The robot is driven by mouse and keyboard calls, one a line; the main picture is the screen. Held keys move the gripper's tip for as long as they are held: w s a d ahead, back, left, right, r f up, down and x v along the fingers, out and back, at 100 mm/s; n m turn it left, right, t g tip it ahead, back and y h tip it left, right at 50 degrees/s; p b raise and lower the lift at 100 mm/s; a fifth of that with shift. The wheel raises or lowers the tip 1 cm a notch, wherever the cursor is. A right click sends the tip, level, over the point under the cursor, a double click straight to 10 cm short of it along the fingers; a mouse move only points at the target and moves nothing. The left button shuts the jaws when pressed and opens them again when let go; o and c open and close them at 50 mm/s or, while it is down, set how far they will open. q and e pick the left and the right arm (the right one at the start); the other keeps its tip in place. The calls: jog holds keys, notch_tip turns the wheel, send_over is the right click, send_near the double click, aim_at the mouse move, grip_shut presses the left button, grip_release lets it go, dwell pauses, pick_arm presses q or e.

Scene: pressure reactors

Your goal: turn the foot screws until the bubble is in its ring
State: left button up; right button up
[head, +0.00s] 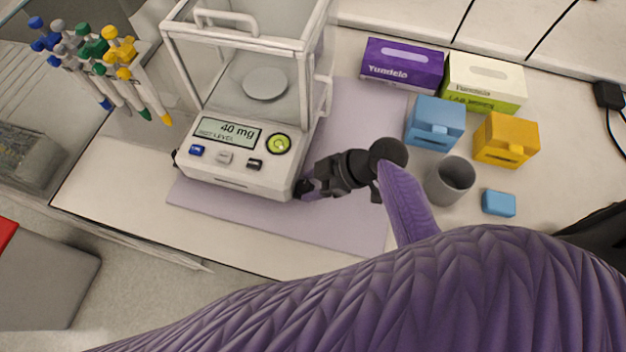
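The balance (235,170) stands on a lilac mat (345,222), with a glass draft shield around its round pan (265,84). Its display (228,132) reads 40 mg, with a smaller line that looks like NOT LEVEL. The round yellow-green bubble level (279,144) is on the front right of its top; the bubble is too small to place against its ring. A dark foot screw (176,156) shows at the left side. My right gripper (304,188) is at the front right corner, where the other foot screw is hidden; its finger gap is unclear. My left gripper is not in view.
A pipette rack (148,75) stands left of the balance. Purple (402,64) and white-green (484,82) boxes, blue (435,122) and yellow (506,140) containers, a grey cup (450,181) and a small blue block (499,203) are at right. The mat's front is clear.

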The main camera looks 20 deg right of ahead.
grip_shut()
jog(key=shift+s+a+r+m+t+h+p, duration=0.15)
jog(key=shift+m+t+h+p, duration=0.25)
jog(key=shift+m+t+p, duration=0.5)
jog(key=m+t+h+p, duration=0.1)
jog(key=m+p, duration=0.1)
jog(key=m, duration=0.1)
jog(key=shift+s+a, duration=0.1)
jog(key=shift+s, duration=0.1)
jog(key=shift+a+m+t+h+p, duration=0.1)
jog(key=shift+m+t+h+p, duration=0.4)
jog(key=shift+m+h+p, duration=0.3)
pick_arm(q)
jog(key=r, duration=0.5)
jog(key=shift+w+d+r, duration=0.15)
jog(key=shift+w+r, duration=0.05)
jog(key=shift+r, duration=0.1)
pick_arm(e)
jog(key=shift+m, duration=0.4)
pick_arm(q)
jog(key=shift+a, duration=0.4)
